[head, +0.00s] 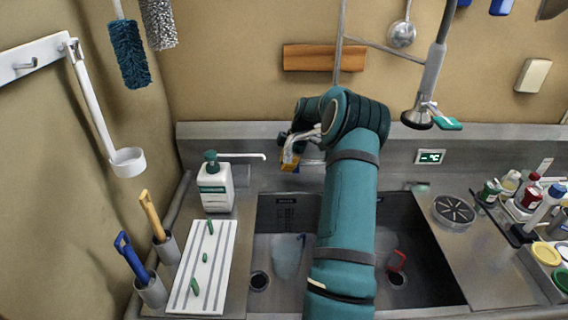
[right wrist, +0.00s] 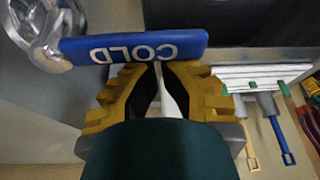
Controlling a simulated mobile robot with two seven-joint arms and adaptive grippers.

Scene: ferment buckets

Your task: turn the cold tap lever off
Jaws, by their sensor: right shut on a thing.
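The cold tap lever (right wrist: 135,47) is a blue bar with the word COLD on it, seen upside down in the right wrist view. It joins a shiny metal tap body (right wrist: 45,25) at its left end. My right gripper (right wrist: 160,85) has yellow ridged fingers and is shut on the lever, with the fingertips at its lower edge. In the head view my right gripper (head: 290,157) is at the back of the sink, left of my teal arm. The arm hides part of the tap there. My left gripper is not in view.
A white soap bottle (head: 215,188) and a striped white board (head: 202,265) with green pieces stand left of the sink (head: 262,222). A hanging spray hose (head: 430,85) is at right. Small bottles (head: 530,195) crowd the right counter.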

